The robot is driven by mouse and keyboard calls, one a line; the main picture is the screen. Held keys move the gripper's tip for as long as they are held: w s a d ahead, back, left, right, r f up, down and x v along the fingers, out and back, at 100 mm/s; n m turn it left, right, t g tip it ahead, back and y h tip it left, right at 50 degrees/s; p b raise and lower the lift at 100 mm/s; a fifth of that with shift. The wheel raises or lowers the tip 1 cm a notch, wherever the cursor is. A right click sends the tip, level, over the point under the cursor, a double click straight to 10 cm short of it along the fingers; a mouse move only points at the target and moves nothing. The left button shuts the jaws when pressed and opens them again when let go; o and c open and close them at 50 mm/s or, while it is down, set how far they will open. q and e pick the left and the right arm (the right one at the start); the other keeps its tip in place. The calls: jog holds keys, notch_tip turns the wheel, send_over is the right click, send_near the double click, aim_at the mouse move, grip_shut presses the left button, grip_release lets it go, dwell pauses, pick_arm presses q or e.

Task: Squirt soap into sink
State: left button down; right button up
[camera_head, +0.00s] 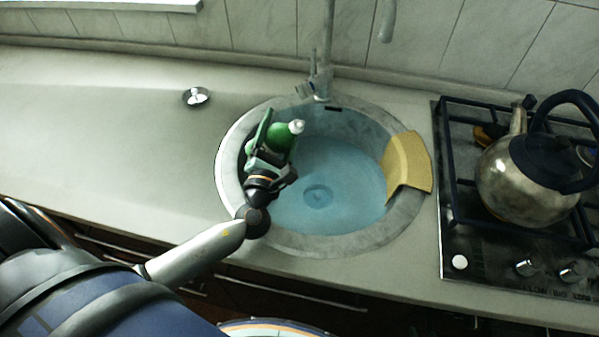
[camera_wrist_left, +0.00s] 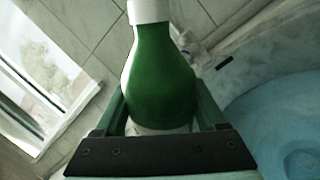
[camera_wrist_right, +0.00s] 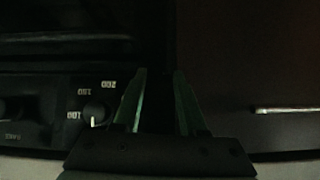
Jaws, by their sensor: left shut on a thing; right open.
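A green soap bottle (camera_head: 280,137) with a white cap is held in my left gripper (camera_head: 268,150), over the left part of the round sink (camera_head: 230,150). The gripper is shut on it; the bottle also fills the middle of the left wrist view (camera_wrist_left: 160,80). In the head view its white cap points up and to the right, over the basin. The sink holds bluish water with a drain at the bottom. No soap stream is visible. My right gripper (camera_wrist_right: 158,105) shows only in its own wrist view, open and empty, facing a dark oven front.
A yellow cloth or sponge (camera_head: 408,162) lies over the sink's right rim. A faucet (camera_head: 322,75) stands behind the sink. A metal drain plug (camera_head: 196,97) lies on the counter at left. A kettle (camera_head: 515,175) stands on the stove at right. The left counter is mostly clear.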

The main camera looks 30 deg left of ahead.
pick_arm(q)
jog(key=shift+a+r+m+t+h, duration=0.15)
jog(key=shift+a+m+h, duration=0.1)
jog(key=shift+m, duration=0.45)
jog(key=shift+a+m+t+h, duration=0.15)
jog(key=shift+a+m+h, duration=0.1)
jog(key=shift+m, duration=0.45)
jog(key=shift+a+r+m, duration=0.1)
jog(key=shift+r+m, duration=0.15)
jog(key=shift+m, duration=0.15)
jog(key=shift+a+f+m+h+b, duration=0.1)
jog(key=shift+a+m+h+b, duration=0.1)
jog(key=shift+m, duration=0.35)
jog(key=shift+a+f+m+h+b, duration=0.1)
jog(key=shift+m+b, duration=0.1)
jog(key=shift+m, duration=0.35)
dwell(1.8)
jog(key=shift+a+r+m+t+h+p, duration=0.25)
jog(key=shift+r+m+t+h+p, duration=0.35)
jog(key=shift+m, duration=0.7)
dwell(2.0)
